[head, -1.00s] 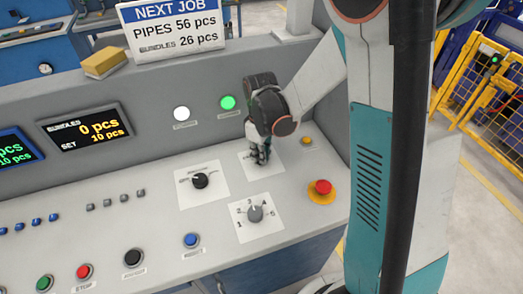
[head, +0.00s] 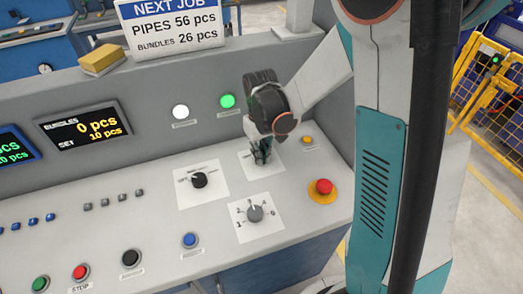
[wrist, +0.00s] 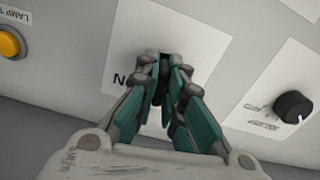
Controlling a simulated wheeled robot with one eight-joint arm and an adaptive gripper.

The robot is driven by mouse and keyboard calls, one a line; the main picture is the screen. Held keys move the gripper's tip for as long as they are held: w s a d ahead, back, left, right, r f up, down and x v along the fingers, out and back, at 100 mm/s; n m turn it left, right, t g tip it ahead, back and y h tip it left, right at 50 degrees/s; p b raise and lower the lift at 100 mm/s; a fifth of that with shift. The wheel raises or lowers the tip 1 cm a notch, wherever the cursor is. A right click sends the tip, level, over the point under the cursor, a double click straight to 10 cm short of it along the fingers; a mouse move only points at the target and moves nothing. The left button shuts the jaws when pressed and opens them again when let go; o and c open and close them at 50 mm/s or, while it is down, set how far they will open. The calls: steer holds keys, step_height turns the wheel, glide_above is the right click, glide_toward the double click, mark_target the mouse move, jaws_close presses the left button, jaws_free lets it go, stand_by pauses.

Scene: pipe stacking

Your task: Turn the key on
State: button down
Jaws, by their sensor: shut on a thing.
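My gripper (head: 261,158) points down at a white label plate (head: 254,171) at the back right of the console. In the wrist view my gripper (wrist: 160,72) has its fingers close together over the same plate (wrist: 138,35). It is shut on the key, at the switch on that plate. The fingers hide the key almost wholly, so its angle cannot be read. Part of a dark printed word, with an "N", shows beside the fingers on the plate.
A black selector knob (head: 199,180) is left of my gripper and a grey numbered dial (head: 255,213) is in front. A red emergency button (head: 323,187) and a yellow lamp-test button (head: 307,140) are to the right. A green lamp (head: 228,101) is lit behind.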

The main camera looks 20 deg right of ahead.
stand_by(0.3)
steer(key=shift+m, duration=1.8)
steer(key=shift+b, duration=0.3)
steer(key=shift+m, duration=1.7)
steer(key=m+b, duration=0.1)
steer(key=m, duration=0.1)
steer(key=shift+m, duration=0.4)
steer(key=c, duration=1.5)
jaws_free()
